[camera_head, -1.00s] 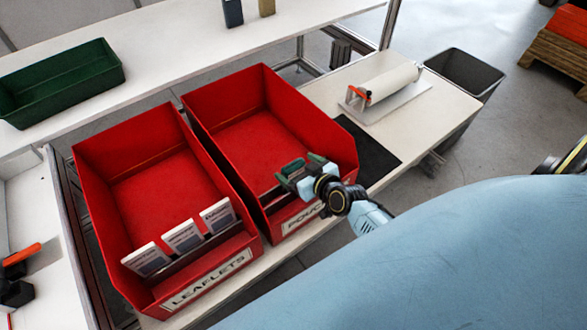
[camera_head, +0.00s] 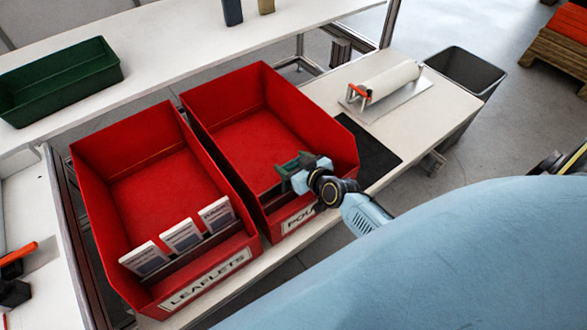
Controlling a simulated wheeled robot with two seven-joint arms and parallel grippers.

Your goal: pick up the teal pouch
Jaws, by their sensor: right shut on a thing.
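The red right-hand bin (camera_head: 228,95) carries a label that my arm partly covers. My right gripper (camera_head: 292,168) is over the front part of this bin, near its front wall. It is shut on a small dark teal thing, which I take for the teal pouch (camera_head: 291,163). The fingers and wrist hide much of it, and I cannot tell whether it touches the bin floor. My left gripper is not in view.
A second red bin (camera_head: 90,185), labelled LEAFLETS, stands to the left with several leaflets (camera_head: 181,236) at its front. A dark green tray (camera_head: 60,83) is on the back shelf. A paper roll (camera_head: 390,81), a black mat (camera_head: 368,150) and a grey waste bin (camera_head: 465,72) are to the right.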

